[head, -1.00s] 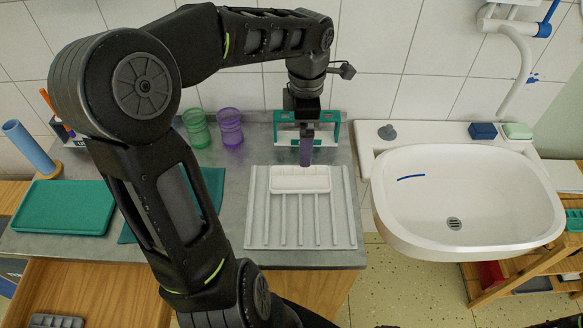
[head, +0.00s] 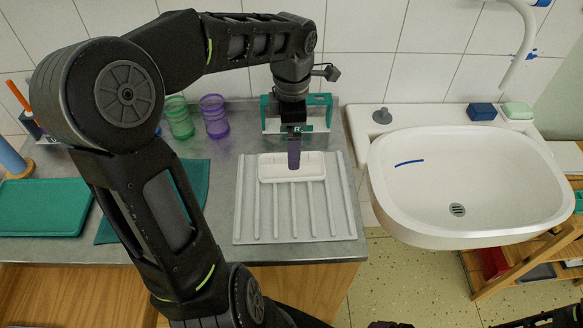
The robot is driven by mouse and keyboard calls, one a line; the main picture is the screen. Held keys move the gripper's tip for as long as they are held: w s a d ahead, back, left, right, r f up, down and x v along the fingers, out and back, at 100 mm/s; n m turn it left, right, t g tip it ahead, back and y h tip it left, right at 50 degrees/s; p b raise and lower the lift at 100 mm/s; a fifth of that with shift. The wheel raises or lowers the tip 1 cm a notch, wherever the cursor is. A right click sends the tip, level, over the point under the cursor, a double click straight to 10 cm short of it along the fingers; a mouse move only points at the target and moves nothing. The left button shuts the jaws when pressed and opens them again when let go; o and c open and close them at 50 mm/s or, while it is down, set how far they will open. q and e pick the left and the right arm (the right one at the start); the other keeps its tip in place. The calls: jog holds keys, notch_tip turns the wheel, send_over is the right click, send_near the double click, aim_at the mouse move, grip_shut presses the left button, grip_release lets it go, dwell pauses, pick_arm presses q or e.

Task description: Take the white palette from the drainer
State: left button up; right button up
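The white palette (head: 268,175) lies flat on the far part of the light grey ribbed drainer (head: 245,215), which sits on the counter.
A teal rack (head: 326,100) stands against the wall behind the drainer. A green cup (head: 179,118) and a purple cup (head: 215,116) stand to its left. A teal tray (head: 40,208) lies at the far left. The white sink (head: 440,185) is at the right.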

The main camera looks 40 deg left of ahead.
pick_arm(q)
jog(key=shift+f, duration=1.2)
jog(key=shift+f, duration=0.15)
notch_tip(320, 180, down, 5)
jog(key=shift+p, duration=0.55)
jog(key=shift+c, duration=0.4)
jog(key=c, duration=1.4)
